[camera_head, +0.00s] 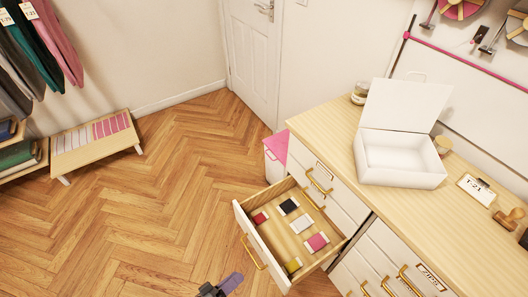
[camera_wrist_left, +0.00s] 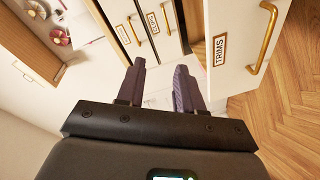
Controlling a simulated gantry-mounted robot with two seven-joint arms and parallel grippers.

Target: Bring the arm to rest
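My left gripper (camera_head: 222,286) shows at the bottom edge of the head view, over the wood floor and left of the open drawer, apart from it. Only part of it is in that picture. In the left wrist view my left gripper (camera_wrist_left: 160,82) has its two dark purple fingers spread apart with nothing between them. My right gripper and right arm are not in either view.
An open drawer (camera_head: 241,222) with several small coloured items juts from the cabinet. An open white box (camera_head: 403,178) stands on the wooden counter (camera_head: 335,135). A drawer front labelled TRIMS (camera_wrist_left: 225,75) is close in the wrist view.

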